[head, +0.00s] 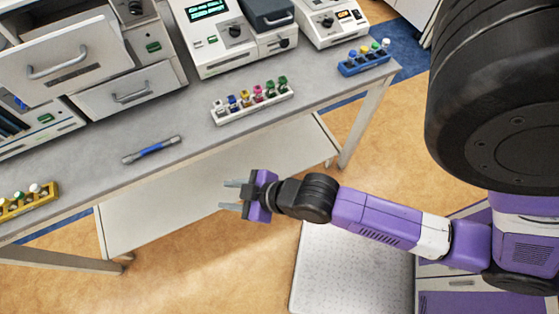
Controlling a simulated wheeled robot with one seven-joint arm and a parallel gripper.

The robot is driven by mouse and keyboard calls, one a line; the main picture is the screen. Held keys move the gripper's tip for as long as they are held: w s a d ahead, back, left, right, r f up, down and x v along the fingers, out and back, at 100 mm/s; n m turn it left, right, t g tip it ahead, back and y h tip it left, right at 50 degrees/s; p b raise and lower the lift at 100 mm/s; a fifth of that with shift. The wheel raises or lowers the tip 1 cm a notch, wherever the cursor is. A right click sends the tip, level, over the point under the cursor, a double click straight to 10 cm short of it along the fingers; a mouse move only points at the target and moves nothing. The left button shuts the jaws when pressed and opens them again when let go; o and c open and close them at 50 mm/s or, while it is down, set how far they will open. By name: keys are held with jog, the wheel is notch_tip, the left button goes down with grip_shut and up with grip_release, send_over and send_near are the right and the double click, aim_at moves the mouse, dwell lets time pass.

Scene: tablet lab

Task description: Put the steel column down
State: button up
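The steel column (152,149) is a short steel rod with a blue middle band. It lies on its side on the grey bench top (95,170), near the front edge, in the head view. My gripper (232,194) is to its right and in front of the bench edge, apart from the column. Its two fingers are spread and point left, with nothing seen between them.
A white rack of coloured vials (252,101) stands right of the column, a yellow rack (28,199) to its left, and a blue rack (364,60) at the far right. Machines and an open drawer (65,58) line the back. Bench top around the column is clear.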

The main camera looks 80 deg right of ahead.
jog(key=s+a+r+m+t+y, duration=0.1)
jog(key=s+a+r+t, duration=0.2)
jog(key=s+r, duration=0.9)
notch_tip(320, 180, up, 4)
jog(key=shift+s+a+f+t, duration=0.15)
jog(key=shift+s+f+t, duration=0.1)
jog(key=shift+s+t, duration=0.25)
jog(key=shift+w+f, duration=0.1)
notch_tip(320, 180, down, 7)
jog(key=b, duration=0.7)
jog(key=shift+f, duration=0.2)
